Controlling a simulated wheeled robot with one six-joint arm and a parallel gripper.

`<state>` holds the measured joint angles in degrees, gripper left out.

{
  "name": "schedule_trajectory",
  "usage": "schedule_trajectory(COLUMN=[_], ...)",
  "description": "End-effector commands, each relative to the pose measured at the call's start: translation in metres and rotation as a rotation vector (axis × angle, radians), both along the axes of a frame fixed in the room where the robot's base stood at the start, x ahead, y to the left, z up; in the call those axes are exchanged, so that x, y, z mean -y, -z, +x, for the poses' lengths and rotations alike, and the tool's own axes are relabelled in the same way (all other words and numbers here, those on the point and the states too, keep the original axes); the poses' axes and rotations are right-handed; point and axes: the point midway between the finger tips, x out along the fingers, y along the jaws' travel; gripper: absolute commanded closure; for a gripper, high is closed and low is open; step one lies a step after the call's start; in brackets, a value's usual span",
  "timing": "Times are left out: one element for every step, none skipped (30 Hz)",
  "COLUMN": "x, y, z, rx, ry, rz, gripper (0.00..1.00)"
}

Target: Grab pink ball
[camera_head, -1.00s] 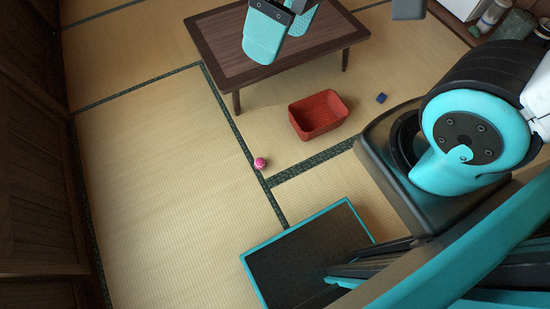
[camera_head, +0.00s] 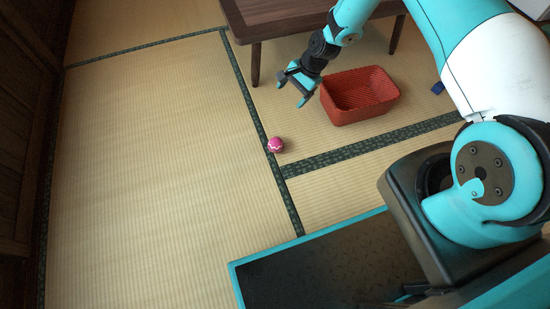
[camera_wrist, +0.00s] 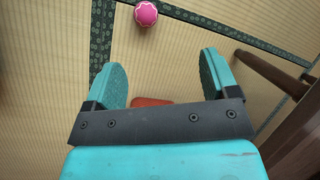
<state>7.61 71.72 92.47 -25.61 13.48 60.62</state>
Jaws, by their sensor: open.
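The pink ball (camera_head: 275,145) with a white zigzag band rests on the tatami floor, at the green-black mat border, left of and nearer than the red basket. In the wrist view the ball (camera_wrist: 146,14) is at the top edge, beyond my fingertips. My gripper (camera_head: 290,90) is open and empty, in the air up and a little right of the ball in the head view. In the wrist view its two teal fingers (camera_wrist: 162,75) are spread wide with floor between them.
A red basket (camera_head: 345,120) stands right of the ball, close to my gripper. A dark wooden table (camera_head: 285,20) is behind, its leg also seen in the wrist view (camera_wrist: 270,72). A small blue object (camera_head: 437,88) lies right of the basket. The floor on the left is clear.

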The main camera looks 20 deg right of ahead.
Motion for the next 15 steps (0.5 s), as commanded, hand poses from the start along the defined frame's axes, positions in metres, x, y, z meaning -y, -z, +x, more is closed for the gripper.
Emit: schedule_trajectory(x=[0.006, 0.009, 0.013, 0.015, 0.016, 0.018, 0.019, 0.019, 0.018, 0.017, 0.016, 0.013, 0.010, 0.007, 0.003], y=[0.052, 0.068, 0.086, 0.097, 0.106, 0.116, 0.121, 0.126, 0.132, 0.136, 0.141, 0.148, 0.154, 0.161, 0.170], z=[-0.004, -0.005, -0.007, -0.009, -0.010, -0.011, -0.012, -0.013, -0.014, -0.013, -0.013, -0.013, -0.013, -0.012, -0.011], rx=[-0.026, -0.035, -0.048, -0.055, -0.061, -0.067, -0.070, -0.074, -0.078, -0.078, -0.078, -0.079, -0.080, -0.080, -0.079], ry=[0.053, 0.083, 0.115, 0.136, 0.153, 0.172, 0.182, 0.189, 0.196, 0.199, 0.200, 0.199, 0.199, 0.198, 0.198], rz=[0.005, 0.008, 0.010, 0.011, 0.013, 0.014, 0.015, 0.016, 0.016, 0.016, 0.016, 0.016, 0.016, 0.016, 0.016], gripper=[0.20, 0.20, 0.20, 0.20, 0.20, 0.20, 0.20, 0.20, 0.20, 0.20, 0.20, 0.20, 0.20, 0.20, 0.20])
